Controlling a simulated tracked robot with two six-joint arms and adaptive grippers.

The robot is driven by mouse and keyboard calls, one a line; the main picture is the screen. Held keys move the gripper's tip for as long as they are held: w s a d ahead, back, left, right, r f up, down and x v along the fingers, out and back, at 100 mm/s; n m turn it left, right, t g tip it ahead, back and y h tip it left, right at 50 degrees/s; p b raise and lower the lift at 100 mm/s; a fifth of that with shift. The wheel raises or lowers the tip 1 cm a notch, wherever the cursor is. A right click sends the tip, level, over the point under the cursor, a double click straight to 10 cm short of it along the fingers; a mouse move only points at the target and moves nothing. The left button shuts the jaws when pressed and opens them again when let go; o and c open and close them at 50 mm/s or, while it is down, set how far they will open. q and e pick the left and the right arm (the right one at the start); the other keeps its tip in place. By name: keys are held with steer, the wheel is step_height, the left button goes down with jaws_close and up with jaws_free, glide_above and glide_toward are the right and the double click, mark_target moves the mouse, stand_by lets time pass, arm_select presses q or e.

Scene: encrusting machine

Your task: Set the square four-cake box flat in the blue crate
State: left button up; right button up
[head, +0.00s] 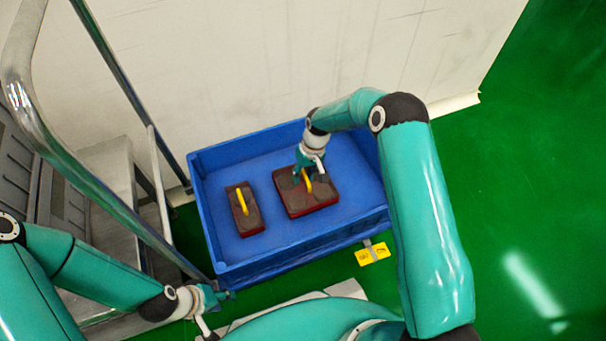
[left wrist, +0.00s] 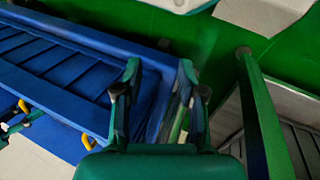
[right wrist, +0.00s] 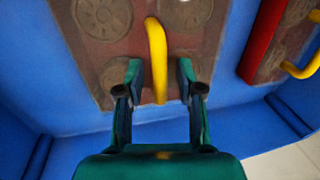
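The square four-cake box (head: 318,203) is dark red-brown with a yellow handle and lies inside the blue crate (head: 300,245). It looks flat on the crate floor, right of the middle. In the right wrist view, round cakes show on the box top (right wrist: 105,20) and the handle (right wrist: 156,50) rises between my fingers. My right gripper (head: 307,173) is over the box. Its fingers (right wrist: 160,75) stand apart on both sides of the handle, with visible gaps. My left gripper (head: 228,295) is open and empty outside the crate's near left corner; its spread fingers show in the left wrist view (left wrist: 160,75).
A narrow box (head: 244,208) with a yellow handle lies left of the square one in the crate, with a gap between them. A metal rail (head: 95,190) and grey steps stand left of the crate. A white wall (head: 230,70) is behind. Green floor is free at right.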

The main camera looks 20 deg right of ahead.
steer(key=shift+r, duration=0.2)
step_height(320, 180, up, 12)
steer(key=d+p, duration=0.2)
steer(key=p, duration=0.2)
steer(key=shift+d+f, duration=0.15)
steer(key=shift+f, duration=0.05)
stand_by(0.7)
